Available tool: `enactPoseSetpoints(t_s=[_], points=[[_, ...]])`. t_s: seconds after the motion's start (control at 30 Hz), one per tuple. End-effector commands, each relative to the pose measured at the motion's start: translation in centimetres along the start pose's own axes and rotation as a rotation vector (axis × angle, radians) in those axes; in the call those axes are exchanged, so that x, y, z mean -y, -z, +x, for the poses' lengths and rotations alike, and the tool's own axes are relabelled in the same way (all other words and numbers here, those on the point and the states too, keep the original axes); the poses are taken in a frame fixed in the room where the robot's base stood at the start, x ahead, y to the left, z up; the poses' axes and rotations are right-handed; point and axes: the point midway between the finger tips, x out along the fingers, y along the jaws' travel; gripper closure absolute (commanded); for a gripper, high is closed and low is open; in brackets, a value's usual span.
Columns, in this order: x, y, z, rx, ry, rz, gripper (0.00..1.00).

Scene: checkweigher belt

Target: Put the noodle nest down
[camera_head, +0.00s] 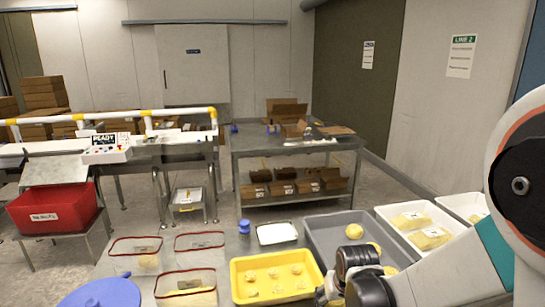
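Round pale-yellow noodle nests show in two trays. Several sit in the yellow tray (236,286). One noodle nest (354,231) shows in the grey tray (322,223), just above the dark end of my arm in the picture. Another nest (390,270) is partly hidden behind my arm, lower in the grey tray. My gripper (357,262) is at the dark end of the arm, at bottom centre-right, over the front of the grey tray. Its fingertips cannot be made out, and I cannot tell whether it touches or holds a nest.
White trays (381,213) with packed yellow bags stand at right. Red-rimmed clear containers (158,292), a blue lid (100,294), a blue jar (244,227) and a white tray (277,233) crowd the left. A red bin (52,212) stands far left. The grey tray's upper left is bare.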

Motion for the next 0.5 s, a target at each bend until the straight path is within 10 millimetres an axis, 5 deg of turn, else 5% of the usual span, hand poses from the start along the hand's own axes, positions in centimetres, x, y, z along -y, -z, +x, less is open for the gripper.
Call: enactPoseSetpoints(t_s=[0.2,0.5], points=[[-2.5,-3.0,2.0,-0.001,-0.009,0.02,0.69],[-3.1,-3.7,2.2,-0.001,-0.01,0.023,0.69]])
